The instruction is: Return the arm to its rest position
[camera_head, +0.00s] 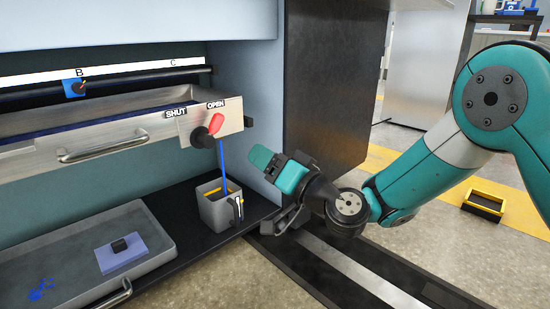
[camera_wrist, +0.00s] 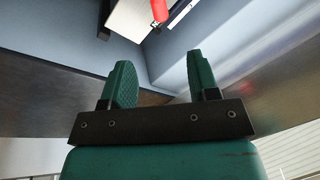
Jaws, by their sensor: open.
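My gripper (camera_head: 275,170) is in the middle of the head view, at the end of my teal arm, right of the grey cup and below and right of the red lever. It is open and nothing shows between its fingers. In the wrist view my two green fingers (camera_wrist: 161,85) stand apart. The red lever (camera_head: 215,124) sits on the drawer front beside the SHUT and OPEN labels, with its tip toward OPEN. It also shows at the top of the wrist view (camera_wrist: 159,10), beyond the fingers and apart from them.
A metal drawer (camera_head: 100,142) with a handle is above a grey tray (camera_head: 160,240) holding a blue pad (camera_head: 108,262). The grey cup (camera_head: 212,212) holds a blue stick. A dark panel (camera_head: 325,85) stands behind my gripper. A yellow-rimmed box (camera_head: 484,198) lies on the floor at right.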

